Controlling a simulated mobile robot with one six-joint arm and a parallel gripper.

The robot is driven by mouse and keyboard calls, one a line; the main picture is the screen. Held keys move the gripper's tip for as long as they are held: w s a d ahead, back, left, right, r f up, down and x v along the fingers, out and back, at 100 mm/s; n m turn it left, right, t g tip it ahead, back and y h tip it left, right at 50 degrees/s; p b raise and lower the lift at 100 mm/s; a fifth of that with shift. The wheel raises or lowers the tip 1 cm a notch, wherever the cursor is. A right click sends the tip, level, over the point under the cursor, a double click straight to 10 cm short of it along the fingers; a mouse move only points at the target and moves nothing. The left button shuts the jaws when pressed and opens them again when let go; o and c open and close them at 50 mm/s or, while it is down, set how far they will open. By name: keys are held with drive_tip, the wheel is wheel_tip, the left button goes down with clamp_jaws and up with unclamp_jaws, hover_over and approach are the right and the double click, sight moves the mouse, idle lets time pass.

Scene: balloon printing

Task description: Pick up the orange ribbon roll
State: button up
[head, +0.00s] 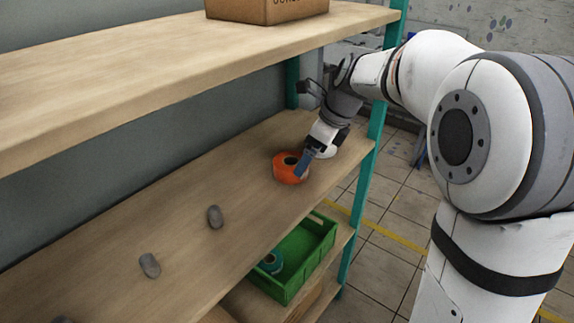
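The orange ribbon roll (283,173) lies on the middle wooden shelf (180,225), toward its right end, with its dark centre hole facing up. My gripper (304,163) reaches in from the upper right, and its blue finger is at the right side of the roll. The finger overlaps the roll's right edge in the head view. I cannot tell whether it touches the roll. The other finger is not clearly seen, so the opening between the fingers is hidden.
Grey rounded objects (215,217) lie on the same shelf to the left. An upper shelf (150,65) with a cardboard box (266,8) is above. A green crate (318,246) with a teal roll (271,262) is below. A green post (366,185) stands right of the roll.

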sight(290, 158)
drive_tip(key=shift+w+a, duration=0.3)
drive_tip(key=shift+a, duration=0.45)
drive_tip(key=shift+w+a, duration=0.3)
drive_tip(key=shift+a, duration=0.4)
drive_tip(key=x, duration=0.5)
drive_tip(key=shift+w+a, duration=0.15)
drive_tip(key=shift+a, duration=0.15)
drive_tip(key=shift+c, duration=0.2)
drive_tip(key=c, duration=1)
drive_tip(key=shift+r, duration=0.1)
drive_tip(key=shift+r, duration=0.5)
drive_tip(key=shift+v, duration=1.25)
drive_tip(key=s+d, duration=0.2)
drive_tip(key=d, duration=0.3)
drive_tip(key=s+d+b, duration=0.1)
drive_tip(key=s+d, duration=0.1)
drive_tip(key=d, duration=0.3)
drive_tip(key=s+d, duration=0.3)
drive_tip(key=d, duration=0.2)
drive_tip(key=shift+d, duration=0.35)
